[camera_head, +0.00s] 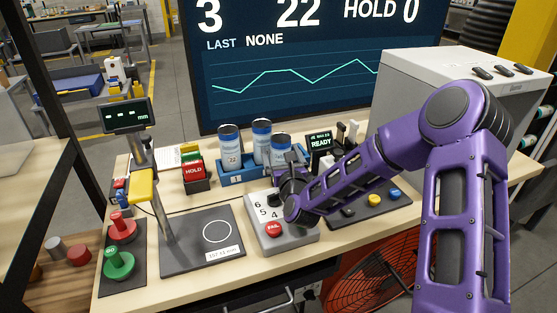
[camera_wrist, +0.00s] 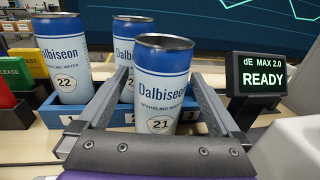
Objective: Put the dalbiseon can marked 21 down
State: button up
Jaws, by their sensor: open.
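The Dalbiseon can marked 21 (camera_wrist: 160,85) is blue and white, open-topped and upright. It stands between the two fingers of my gripper (camera_wrist: 158,80), which is open around it. Its base is hidden by my gripper in the wrist view. In the head view the can (camera_head: 281,143) is at the right end of the blue rack (camera_head: 232,180), and my gripper (camera_head: 290,163) is at its front. The wrist view shows slot labels on the rack (camera_wrist: 70,122). I cannot tell how deep the can sits in its slot.
A can marked 22 (camera_wrist: 65,62) stands at the left in the rack, with another can (camera_wrist: 128,35) behind. A READY display (camera_wrist: 262,80) stands close on the right. A red HOLD block (camera_head: 194,172) is on the left, and a FAIL button box (camera_head: 275,235) is in front.

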jog(key=shift+c, duration=0.2)
jog(key=c, duration=1.4)
